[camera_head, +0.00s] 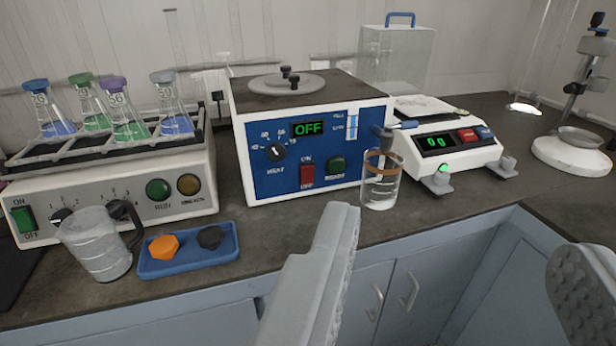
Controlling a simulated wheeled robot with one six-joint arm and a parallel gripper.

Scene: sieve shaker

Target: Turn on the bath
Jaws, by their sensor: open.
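The bath (290,130) is a white box with a blue front panel, standing at the middle of the bench. Its display (309,128) reads OFF in green. A red rocker switch (307,176) marked ON above and OFF below sits low on the panel.
A glass beaker (381,182) stands at the bath's front right corner. A balance (445,140) reading 0 g is to the right. At left are a shaker (110,195) with several flasks, a clear jug (97,245) and a blue tray (188,252).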

